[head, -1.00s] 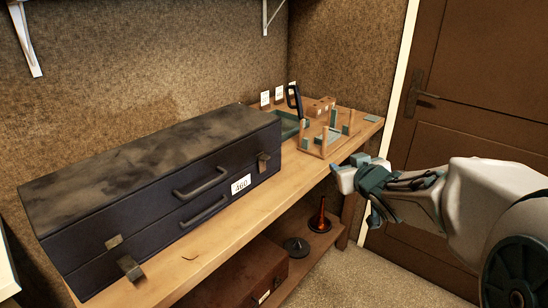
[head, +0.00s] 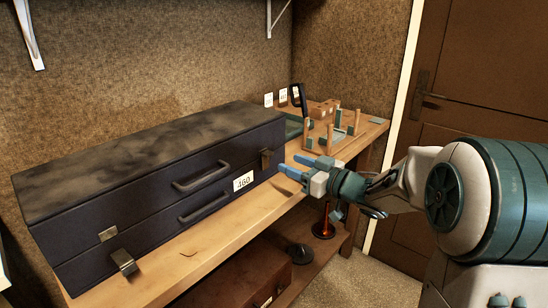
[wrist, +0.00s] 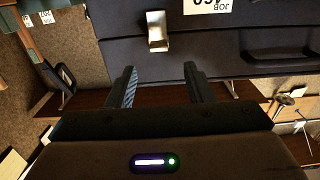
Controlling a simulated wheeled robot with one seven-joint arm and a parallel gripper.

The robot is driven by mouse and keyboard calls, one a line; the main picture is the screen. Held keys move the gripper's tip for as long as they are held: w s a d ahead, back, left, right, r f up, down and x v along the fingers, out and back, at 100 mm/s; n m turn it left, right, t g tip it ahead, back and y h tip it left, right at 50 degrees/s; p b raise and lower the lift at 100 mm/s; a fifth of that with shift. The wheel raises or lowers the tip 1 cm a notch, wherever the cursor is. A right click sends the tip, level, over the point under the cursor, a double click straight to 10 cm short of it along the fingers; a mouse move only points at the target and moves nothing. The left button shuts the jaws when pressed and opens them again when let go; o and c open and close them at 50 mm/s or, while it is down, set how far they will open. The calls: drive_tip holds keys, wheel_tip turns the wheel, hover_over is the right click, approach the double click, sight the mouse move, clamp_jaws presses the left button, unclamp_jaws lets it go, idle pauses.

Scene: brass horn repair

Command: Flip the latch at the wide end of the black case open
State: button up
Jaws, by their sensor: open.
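The long black case (head: 130,225) lies shut on the wooden bench in the head view. Its right-end latch (head: 266,158) sits upright against the front face, looking closed; the wrist view shows a metal latch (wrist: 157,32) just beyond my fingertips. The left-end latch (head: 123,262) juts outward, apart from its small lid plate, and looks open. I cannot tell from the case's outline which end is wider. My gripper (head: 298,168) is open and empty, in front of the right end. In the wrist view my gripper (wrist: 160,76) points at the case, with the latch roughly centred between the fingers and not touched.
A wooden peg rack (head: 335,140) stands on the bench right of the case.

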sight(271, 155)
drive_tip(key=x, duration=0.7)
drive_tip(key=shift+w+a, duration=0.2)
drive_tip(key=shift+a, duration=0.05)
drive_tip(key=shift+d, duration=0.1)
drive_tip(key=c, duration=1)
